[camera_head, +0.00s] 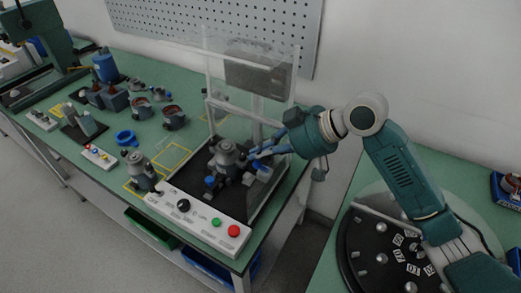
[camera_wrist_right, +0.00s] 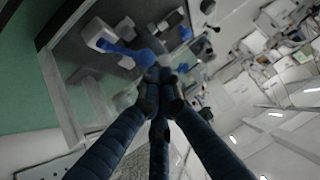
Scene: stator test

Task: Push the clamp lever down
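The clamp lever is blue and sits on a pale clamp block (camera_head: 264,173) at the right side of the test fixture (camera_head: 214,224). In the right wrist view, the blue lever (camera_wrist_right: 120,49) reaches from the pale block (camera_wrist_right: 98,32) toward my fingertips. My right gripper (camera_head: 257,154) is over the right part of the fixture, close to the lever. In the wrist view its fingers (camera_wrist_right: 159,88) are drawn together with nothing between them. I cannot tell whether they touch the lever. A grey stator (camera_head: 227,156) stands on the fixture's black bed. My left gripper is not in view.
A clear guard frame (camera_head: 207,80) rises behind the fixture. The front panel has a black knob (camera_head: 183,205), a green button (camera_head: 216,222) and a red button (camera_head: 234,231). Several motor parts and a blue ring (camera_head: 126,137) lie to the left on the green bench.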

